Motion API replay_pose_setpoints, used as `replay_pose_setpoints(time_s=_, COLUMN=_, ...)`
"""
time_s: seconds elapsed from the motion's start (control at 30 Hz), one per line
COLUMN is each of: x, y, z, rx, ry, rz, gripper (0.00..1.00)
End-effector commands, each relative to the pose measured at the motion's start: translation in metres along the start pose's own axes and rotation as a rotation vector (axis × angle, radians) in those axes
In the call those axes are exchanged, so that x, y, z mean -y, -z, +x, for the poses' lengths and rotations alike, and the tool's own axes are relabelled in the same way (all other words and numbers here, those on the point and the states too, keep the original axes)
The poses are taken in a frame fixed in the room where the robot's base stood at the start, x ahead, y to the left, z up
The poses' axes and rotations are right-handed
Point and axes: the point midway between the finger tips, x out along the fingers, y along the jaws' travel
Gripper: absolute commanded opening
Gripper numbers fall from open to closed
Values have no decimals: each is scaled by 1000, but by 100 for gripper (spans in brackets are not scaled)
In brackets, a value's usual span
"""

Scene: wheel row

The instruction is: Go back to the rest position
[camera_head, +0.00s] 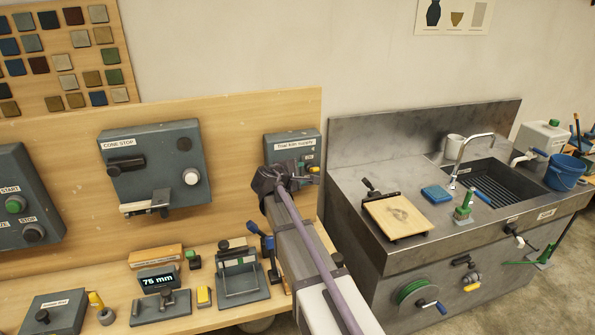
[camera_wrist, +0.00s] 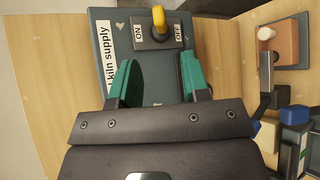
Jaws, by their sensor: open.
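My gripper (camera_wrist: 157,75) is open and empty, with its two green fingers apart in front of the grey kiln supply box (camera_wrist: 105,65). A yellow lever (camera_wrist: 158,18) on that box stands beyond the fingertips, between the ON and OFF labels; I cannot tell which setting it is at. In the head view the kiln supply box (camera_head: 292,145) is on the upright wooden panel, partly hidden by my arm. The yellow lever shows at its right edge (camera_head: 314,169). My fingers are hidden behind my wrist in that view.
The cone stop box (camera_head: 155,165) is on the panel to the left. Several fixtures, including the 75 mm display (camera_head: 158,280), stand on the bench below. A metal sink unit (camera_head: 350,180) stands close on the right, with a wooden board (camera_head: 398,216) on top.

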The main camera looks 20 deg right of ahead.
Motion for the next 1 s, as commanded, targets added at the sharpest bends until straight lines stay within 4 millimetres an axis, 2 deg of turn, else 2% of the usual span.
replay_pose_setpoints(time_s=0.2, x=3, y=-2, z=0, rx=12, ry=18, rz=56, gripper=43)
replay_pose_setpoints(time_s=0.27, x=26, y=-8, z=-6, rx=29, ry=122, rz=202, gripper=43)
replay_pose_setpoints(time_s=0.37, x=94, y=-23, z=-39, rx=59, ry=380, rz=477, gripper=43)
replay_pose_setpoints(time_s=0.4, x=127, y=-26, z=-59, rx=76, ry=502, rz=583, gripper=43)
replay_pose_setpoints(time_s=0.47, x=174, y=-30, z=-93, rx=107, ry=689, rz=716, gripper=43)
replay_pose_setpoints(time_s=0.5, x=203, y=-32, z=-118, rx=128, ry=810, rz=785, gripper=43)
replay_pose_setpoints(time_s=0.6, x=259, y=-37, z=-175, rx=168, ry=1066, rz=886, gripper=43)
replay_pose_setpoints(time_s=0.7, x=293, y=-41, z=-213, rx=166, ry=1222, rz=905, gripper=43)
replay_pose_setpoints(time_s=0.8, x=310, y=-41, z=-223, rx=148, ry=1246, rz=901, gripper=43)
replay_pose_setpoints(time_s=1.0, x=303, y=-40, z=-222, rx=146, ry=1243, rz=899, gripper=43)
